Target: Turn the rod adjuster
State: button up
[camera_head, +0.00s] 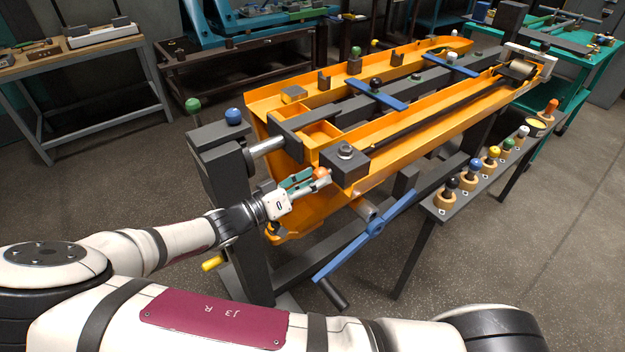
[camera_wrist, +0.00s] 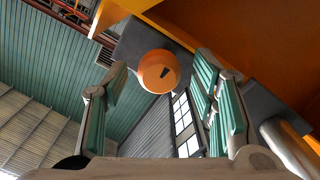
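A round orange knob (camera_head: 321,173), which looks like the rod adjuster, sits at the near end of the orange frame, below a dark block with a bolt (camera_head: 345,165). In the wrist view the knob (camera_wrist: 158,72) shows its round end face with a dark pointed mark, in front of a dark block. My gripper (camera_head: 309,181) is open at the knob, its teal-padded fingers pointing toward it. In the wrist view the fingers (camera_wrist: 160,88) stand on either side of the knob, with visible gaps. I cannot tell how deep the knob is between them.
The orange frame (camera_head: 430,118) with dark rails extends to the far right. A dark post (camera_head: 222,165) stands left of my gripper. A narrow bench (camera_head: 468,196) with several coloured knobs stands right. Open floor lies left.

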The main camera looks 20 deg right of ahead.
jog(key=v, duration=1.2)
jog(key=shift+r, duration=0.1)
dwell(0.4)
jog(key=s+d+r+n+g+y+p, duration=0.2)
jog(key=s+d+r+g+y+p, duration=0.2)
jog(key=s+d+r+g+y, duration=0.55)
jog(key=s+d+r+n+t+y+p, duration=0.1)
jog(key=s+r+n+t+y+p, duration=0.2)
jog(key=s+r, duration=0.6)
jog(key=s+d+r+n+t+y+p, duration=0.2)
jog(key=s+r+n+t+y, duration=0.1)
jog(key=s+r, duration=0.6)
notch_tip(320, 180, up, 4)
jog(key=shift+s+d+r+t+y+p, duration=0.25)
jog(key=shift+t+y+p, duration=0.15)
jog(key=shift+t+y, duration=0.55)
